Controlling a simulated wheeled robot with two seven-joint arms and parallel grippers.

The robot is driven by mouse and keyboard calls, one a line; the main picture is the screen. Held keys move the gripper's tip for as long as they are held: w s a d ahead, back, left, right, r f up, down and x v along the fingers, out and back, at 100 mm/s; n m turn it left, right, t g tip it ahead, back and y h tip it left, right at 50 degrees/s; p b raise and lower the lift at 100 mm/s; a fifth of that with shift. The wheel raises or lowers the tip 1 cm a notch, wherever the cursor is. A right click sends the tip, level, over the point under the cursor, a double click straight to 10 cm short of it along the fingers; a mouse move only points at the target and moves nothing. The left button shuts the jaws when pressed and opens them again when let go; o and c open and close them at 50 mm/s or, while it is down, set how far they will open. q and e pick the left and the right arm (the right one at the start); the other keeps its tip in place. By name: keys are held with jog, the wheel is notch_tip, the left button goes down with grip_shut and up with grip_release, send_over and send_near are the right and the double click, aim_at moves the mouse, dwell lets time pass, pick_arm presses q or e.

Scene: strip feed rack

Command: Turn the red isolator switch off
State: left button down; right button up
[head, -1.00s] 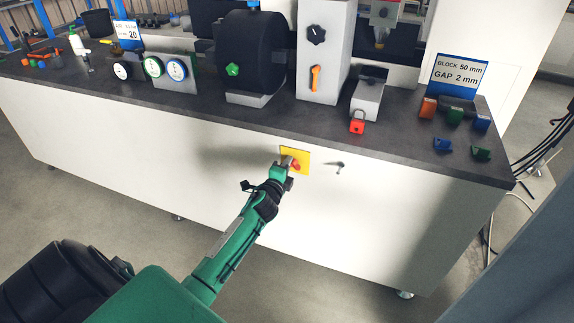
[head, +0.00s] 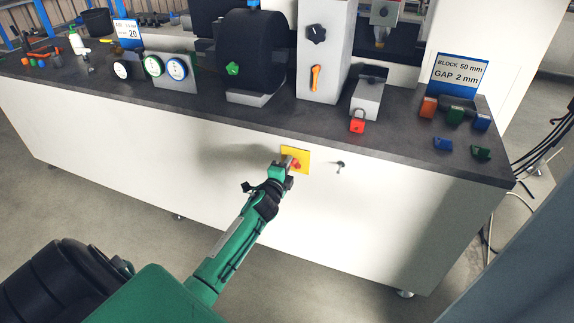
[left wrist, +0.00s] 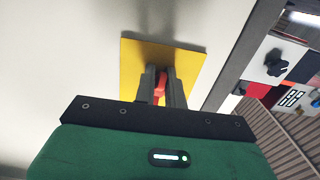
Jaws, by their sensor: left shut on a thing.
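The red isolator switch (head: 296,164) sits on a yellow plate (head: 302,153) on the white front panel of the bench. In the left wrist view the red handle (left wrist: 160,88) shows between the two dark fingers of my left gripper (left wrist: 162,86), with the yellow plate (left wrist: 190,62) behind. My left gripper (head: 287,165) also shows in the head view, at the plate and shut on the red handle. The fingers hide part of the handle. My right gripper is in neither view.
A small key-like fitting (head: 340,165) sticks out of the panel right of the plate. The panel left of my arm is clear.

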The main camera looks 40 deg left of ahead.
pick_arm(q)
jog(key=shift+d+f, duration=0.3)
jog(key=c, duration=1.6)
grip_release()
jog(key=shift+o, duration=0.2)
jog(key=shift+r, duration=0.15)
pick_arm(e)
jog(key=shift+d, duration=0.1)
pick_arm(q)
jog(key=shift+s+a, duration=0.1)
